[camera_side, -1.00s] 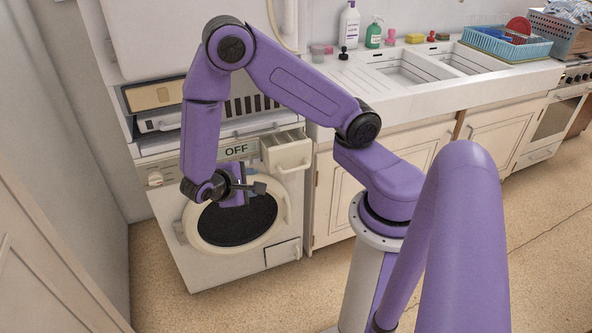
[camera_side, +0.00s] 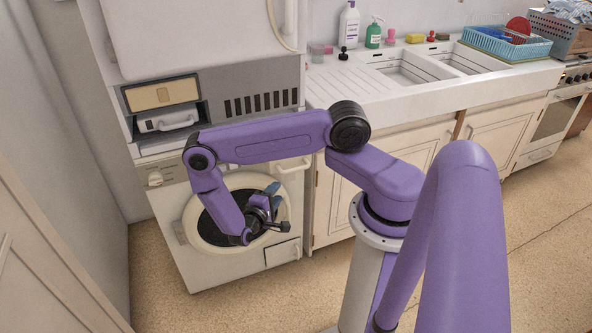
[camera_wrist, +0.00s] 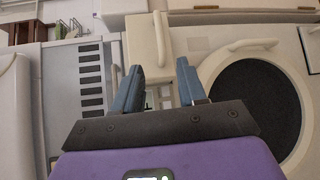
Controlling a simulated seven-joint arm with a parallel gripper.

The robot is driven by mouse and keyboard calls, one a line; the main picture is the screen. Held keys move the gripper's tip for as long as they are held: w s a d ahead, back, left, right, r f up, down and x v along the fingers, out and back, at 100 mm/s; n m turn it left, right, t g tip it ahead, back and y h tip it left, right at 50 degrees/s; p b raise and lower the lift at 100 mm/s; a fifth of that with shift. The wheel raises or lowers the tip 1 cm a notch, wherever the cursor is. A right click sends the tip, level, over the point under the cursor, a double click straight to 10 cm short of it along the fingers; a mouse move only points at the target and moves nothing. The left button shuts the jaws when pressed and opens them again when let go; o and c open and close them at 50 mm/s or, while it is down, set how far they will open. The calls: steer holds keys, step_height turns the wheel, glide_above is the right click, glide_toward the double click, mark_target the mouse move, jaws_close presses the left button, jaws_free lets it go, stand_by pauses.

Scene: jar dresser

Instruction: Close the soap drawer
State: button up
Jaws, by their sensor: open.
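The soap drawer (camera_wrist: 146,47) is a cream box with a bar handle, on the washing machine's front panel. In the wrist view it lies at the upper middle and appears to stand out from the panel. In the side view my arm hides most of it; only its lower front with the handle (camera_side: 293,165) shows. My gripper (camera_wrist: 158,72) is open and empty, with blue fingers apart. In the side view my gripper (camera_side: 272,188) is in front of the round door, below the drawer. I see no contact with the drawer.
The washing machine's round door (camera_wrist: 255,100) has a protruding handle (camera_wrist: 250,46) close to the drawer. A dryer with vents (camera_side: 255,103) stands above. The sink counter (camera_side: 350,90) with bottles is to the right. The floor in front is clear.

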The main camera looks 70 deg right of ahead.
mark_target(296, 169)
steer(key=d, duration=0.5)
steer(key=d+f, duration=0.1)
steer(key=d, duration=0.5)
steer(key=d+f, duration=0.1)
steer(key=d, duration=0.4)
steer(key=shift+s+d+f, duration=0.15)
steer(key=shift+d+f, duration=0.05)
steer(key=shift+d, duration=0.05)
jaws_close()
